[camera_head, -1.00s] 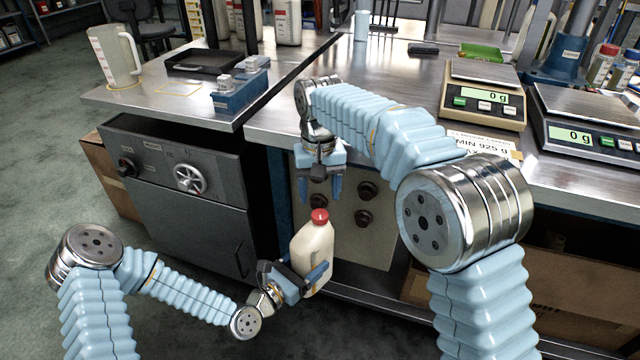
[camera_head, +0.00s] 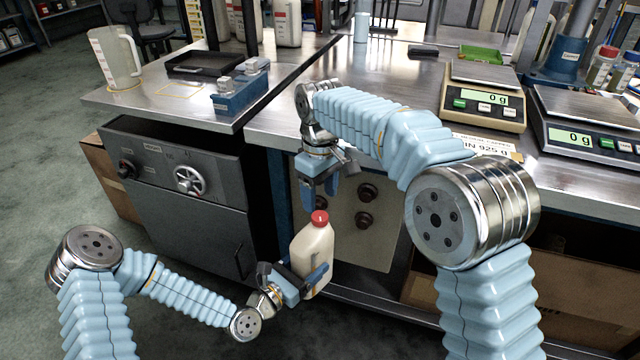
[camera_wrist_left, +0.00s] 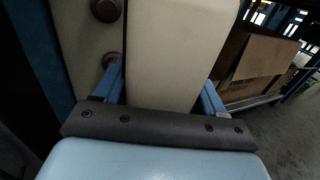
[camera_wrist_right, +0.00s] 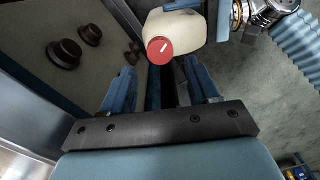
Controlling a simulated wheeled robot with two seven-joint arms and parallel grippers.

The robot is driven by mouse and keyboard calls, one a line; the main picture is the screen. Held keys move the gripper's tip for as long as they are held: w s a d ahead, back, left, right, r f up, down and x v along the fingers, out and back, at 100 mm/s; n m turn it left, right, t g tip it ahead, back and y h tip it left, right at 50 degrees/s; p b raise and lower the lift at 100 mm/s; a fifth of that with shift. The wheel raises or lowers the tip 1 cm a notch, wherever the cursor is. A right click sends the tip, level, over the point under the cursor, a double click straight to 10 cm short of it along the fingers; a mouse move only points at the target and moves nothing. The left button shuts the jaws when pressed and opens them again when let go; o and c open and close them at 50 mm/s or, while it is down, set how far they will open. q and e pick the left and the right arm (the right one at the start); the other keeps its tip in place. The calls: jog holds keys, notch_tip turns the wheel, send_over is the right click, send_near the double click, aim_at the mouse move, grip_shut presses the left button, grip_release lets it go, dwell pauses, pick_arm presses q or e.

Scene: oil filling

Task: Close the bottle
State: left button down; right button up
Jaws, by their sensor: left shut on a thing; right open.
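A cream bottle (camera_head: 311,254) with a red cap (camera_head: 319,217) on its neck stands upright in the air in front of the bench. My left gripper (camera_head: 305,284) is shut around the bottle's lower body; in the left wrist view the bottle's pale side (camera_wrist_left: 172,55) fills the space between the fingers. My right gripper (camera_head: 322,188) points down, open and empty, a little above the cap. In the right wrist view the red cap (camera_wrist_right: 160,50) lies beyond the open fingertips (camera_wrist_right: 160,85), apart from them. I cannot tell how tightly the cap sits.
A panel with dark knobs (camera_head: 366,192) is close behind the bottle. The steel bench (camera_head: 270,125) edge is behind my right gripper. Two scales (camera_head: 484,98) stand on the right of the bench. A clear jug (camera_head: 117,58) and a blue block (camera_head: 240,92) stand at the left.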

aim_at(320, 216)
notch_tip(320, 216, down, 6)
jog(key=shift+r, duration=0.15)
dwell(0.3)
jog(key=c, duration=1.1)
jog(key=o, duration=1.2)
jog(key=shift+o, duration=0.2)
notch_tip(320, 216, up, 12)
